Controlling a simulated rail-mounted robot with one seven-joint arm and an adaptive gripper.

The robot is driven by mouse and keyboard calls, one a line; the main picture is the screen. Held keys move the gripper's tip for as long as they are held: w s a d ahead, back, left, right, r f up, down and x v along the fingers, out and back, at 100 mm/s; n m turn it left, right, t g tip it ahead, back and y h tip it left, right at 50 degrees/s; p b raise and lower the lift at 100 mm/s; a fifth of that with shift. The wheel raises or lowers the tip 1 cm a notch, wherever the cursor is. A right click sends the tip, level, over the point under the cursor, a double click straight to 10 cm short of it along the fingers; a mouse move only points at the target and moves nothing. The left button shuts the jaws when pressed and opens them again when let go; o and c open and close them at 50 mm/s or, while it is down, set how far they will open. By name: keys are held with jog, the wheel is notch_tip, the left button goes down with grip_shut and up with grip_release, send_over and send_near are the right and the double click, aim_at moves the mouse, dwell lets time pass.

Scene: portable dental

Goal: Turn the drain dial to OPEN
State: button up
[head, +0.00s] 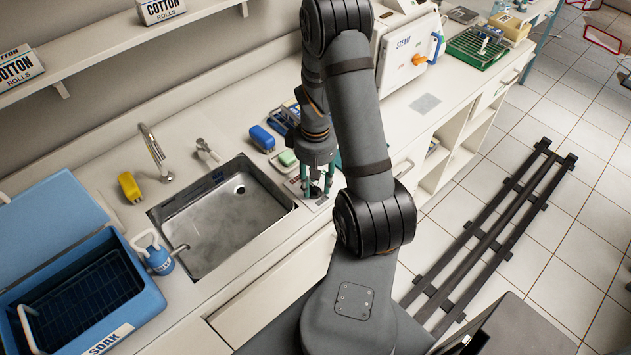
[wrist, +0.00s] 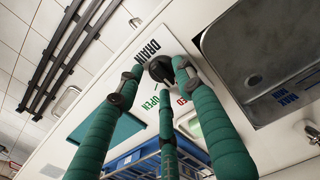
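The drain dial (wrist: 160,69) is a dark round knob on a white panel beside the sink. The panel (wrist: 140,37) reads DRAIN, with a green OPEN and a partly hidden red word. The dial's pointing direction is unclear. My gripper (wrist: 157,80) has green fingers spread around the dial in the wrist view. The right finger looks very close to the dial; a gap shows at the left finger. Contact is unclear. In the head view my gripper (head: 316,192) points down over the panel, right of the sink, and its fingers hide much of the dial.
The steel sink (head: 228,215) lies left of my gripper. The steam unit (head: 408,55) is farther back. A blue soak bin (head: 140,300) is at the lower left.

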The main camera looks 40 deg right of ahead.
jog(key=shift+c, duration=0.4)
jog(key=c, duration=0.7)
grip_shut()
jog(key=shift+f+m+b, duration=0.15)
jog(key=shift+m+b, duration=0.75)
jog(key=shift+b, duration=0.15)
jog(key=m+b, duration=0.3)
jog(key=shift+m, duration=0.3)
jog(key=m+b, duration=0.2)
jog(key=m, duration=0.1)
jog(key=shift+s, duration=0.1)
jog(key=shift+a+m+b, duration=0.1)
jog(key=shift+m+b, duration=0.9)
jog(key=shift+m, duration=0.7)
jog(key=shift+r, duration=0.2)
